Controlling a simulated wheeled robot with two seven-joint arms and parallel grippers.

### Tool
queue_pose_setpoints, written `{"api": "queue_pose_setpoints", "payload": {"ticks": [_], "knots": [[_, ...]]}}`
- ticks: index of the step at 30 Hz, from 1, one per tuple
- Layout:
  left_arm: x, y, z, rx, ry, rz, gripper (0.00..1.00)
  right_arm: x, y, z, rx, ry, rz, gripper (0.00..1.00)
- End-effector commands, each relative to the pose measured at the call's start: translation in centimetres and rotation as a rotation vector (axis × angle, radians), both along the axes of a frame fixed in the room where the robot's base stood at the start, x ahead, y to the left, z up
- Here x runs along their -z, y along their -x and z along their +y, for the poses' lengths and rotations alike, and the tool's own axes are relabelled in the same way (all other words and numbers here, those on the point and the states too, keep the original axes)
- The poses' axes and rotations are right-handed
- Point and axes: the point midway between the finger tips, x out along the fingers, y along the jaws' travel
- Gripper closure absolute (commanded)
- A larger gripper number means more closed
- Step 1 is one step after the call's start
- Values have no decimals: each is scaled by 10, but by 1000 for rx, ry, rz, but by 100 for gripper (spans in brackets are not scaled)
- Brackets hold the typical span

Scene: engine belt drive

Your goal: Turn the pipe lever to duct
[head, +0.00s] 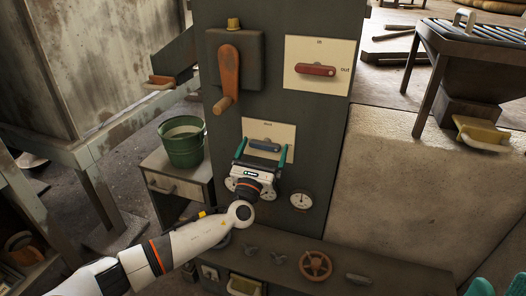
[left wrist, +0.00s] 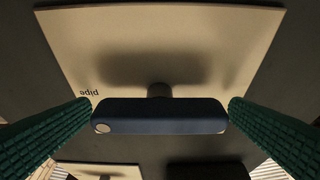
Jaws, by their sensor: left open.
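The pipe lever is a dark blue horizontal bar (head: 264,145) on a cream plate (head: 286,131) on the front of the grey cabinet. A small word at the plate's top is too small to read surely. My left gripper (head: 262,152) is open in front of the lever, one teal finger near each end. In the left wrist view the blue lever (left wrist: 160,116) lies between the fingertips, and the plate (left wrist: 160,35) reads "pipe", upside down, at its left. Whether the fingers touch the lever I cannot tell. My right gripper (head: 500,287) shows only its parted teal fingers at the lower right corner.
A red lever (head: 316,70) on another plate, marked "in" and "out", sits above right. An orange crank handle (head: 229,75) sits above left. A round gauge (head: 299,200) is right of my left gripper. A green bucket (head: 182,145) stands on a drawer unit; a handwheel (head: 315,265) is below.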

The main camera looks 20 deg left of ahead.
Motion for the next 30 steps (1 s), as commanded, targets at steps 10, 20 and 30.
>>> {"api": "queue_pose_setpoints", "payload": {"ticks": [10,20,30], "knots": [[0,0,0,0,0,0,41,0,0,0,0,0,0,64],[2,1,0,-1,58,2,41,4,0,0,0,0,0,64],[2,1,-3,0,305,11,41,8,-3,1,0,5,-11,64]]}}
